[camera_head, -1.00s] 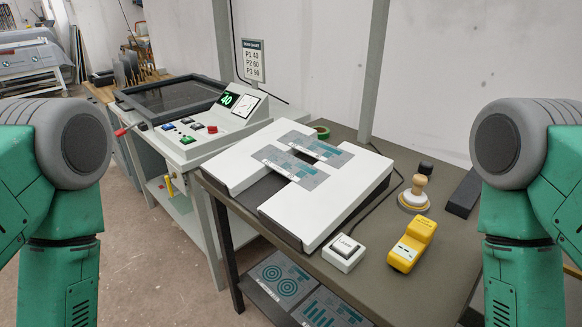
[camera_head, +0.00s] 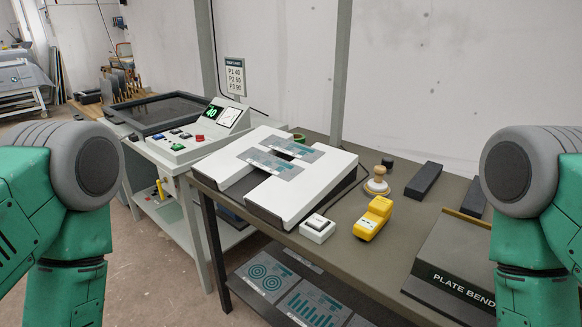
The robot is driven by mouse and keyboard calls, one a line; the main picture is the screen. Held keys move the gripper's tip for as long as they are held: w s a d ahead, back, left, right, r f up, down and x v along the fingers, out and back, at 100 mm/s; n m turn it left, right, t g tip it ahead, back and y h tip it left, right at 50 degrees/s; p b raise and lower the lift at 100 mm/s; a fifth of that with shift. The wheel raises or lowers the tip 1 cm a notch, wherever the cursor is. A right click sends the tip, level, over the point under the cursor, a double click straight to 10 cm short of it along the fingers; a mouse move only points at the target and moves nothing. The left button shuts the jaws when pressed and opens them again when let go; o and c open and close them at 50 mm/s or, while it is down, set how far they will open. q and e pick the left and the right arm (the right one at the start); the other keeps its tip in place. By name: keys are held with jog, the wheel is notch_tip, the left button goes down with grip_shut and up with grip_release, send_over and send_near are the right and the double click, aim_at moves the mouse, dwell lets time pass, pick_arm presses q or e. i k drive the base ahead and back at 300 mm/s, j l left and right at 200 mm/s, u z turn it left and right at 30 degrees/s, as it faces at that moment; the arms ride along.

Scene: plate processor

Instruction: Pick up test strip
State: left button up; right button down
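Nothing in view can be surely told as the test strip. A grey sheet with teal print (camera_head: 270,164) lies flat on the white two-panel device (camera_head: 312,191) on the near table, across its dark gap. A second printed part (camera_head: 294,149) lies just behind it, and I cannot tell whether they are one piece. Two larger grey sheets with teal print, one with circles (camera_head: 265,277) and one with bars (camera_head: 313,305), lie on the shelf below. Only upper parts of my arms show at both sides. Neither gripper is in view.
The table also holds a white button box (camera_head: 317,229), a yellow handheld device (camera_head: 373,218), a wooden-handled stamp (camera_head: 377,182), a dark bar (camera_head: 424,180) and a plate bender (camera_head: 455,268). A console with a lit "40" display (camera_head: 212,112) stands left. Floor at front left is clear.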

aim_at(285, 170)
jog(key=i+j+z, duration=0.1)
jog(key=z, duration=0.3)
jog(key=j+z, duration=0.2)
jog(key=z, duration=0.2)
jog(key=j+z, duration=0.2)
jog(key=z, duration=0.2)
jog(key=j+z, duration=0.2)
jog(key=z, duration=0.2)
jog(key=j+z, duration=0.2)
jog(key=z, duration=0.2)
